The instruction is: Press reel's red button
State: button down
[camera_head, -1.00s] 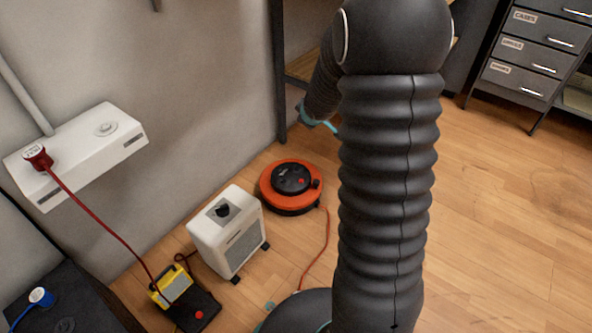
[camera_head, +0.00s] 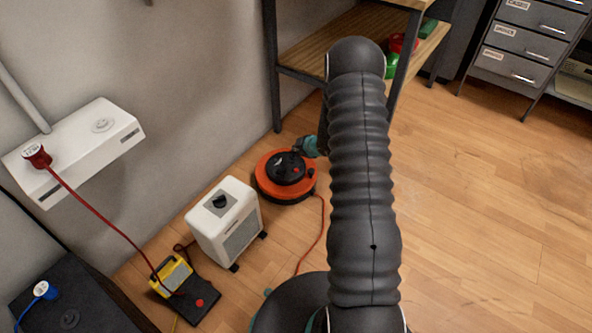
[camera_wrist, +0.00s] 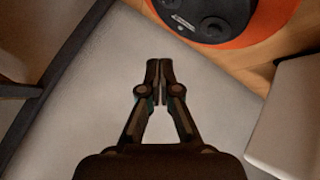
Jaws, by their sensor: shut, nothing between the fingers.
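The reel (camera_head: 264,186) is an orange disc with a black hub, lying on the floor by the wall. Its red button (camera_head: 296,170) shows on the hub's right side in the head view. In the wrist view the reel (camera_wrist: 281,14) is cut off at the top edge, and I cannot make out the button there. My gripper (camera_wrist: 158,66) is shut and empty; its fingertips appear below the reel, against the grey wall. In the head view my gripper's teal part (camera_head: 309,147) appears at the reel's back right edge, and the fingertips are too small to make out.
A white heater (camera_head: 222,222) stands left of the reel; it also shows in the wrist view (camera_wrist: 287,118). A wooden shelf unit (camera_head: 303,62) with dark legs stands behind. An orange cable (camera_head: 322,232) runs forward from the reel. The floor (camera_head: 470,220) at right is clear.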

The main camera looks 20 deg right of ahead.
aim_at(297, 171)
notch_tip(297, 171, down, 9)
jog(key=b, duration=0.6)
jog(key=shift+r, duration=0.1)
dwell(1.6)
jog(key=shift+f, duration=0.4)
jog(key=shift+f, duration=0.35)
dwell(0.7)
jog(key=shift+r, duration=0.1)
jog(key=shift+r+p, duration=0.4)
jog(key=shift+r, duration=0.3)
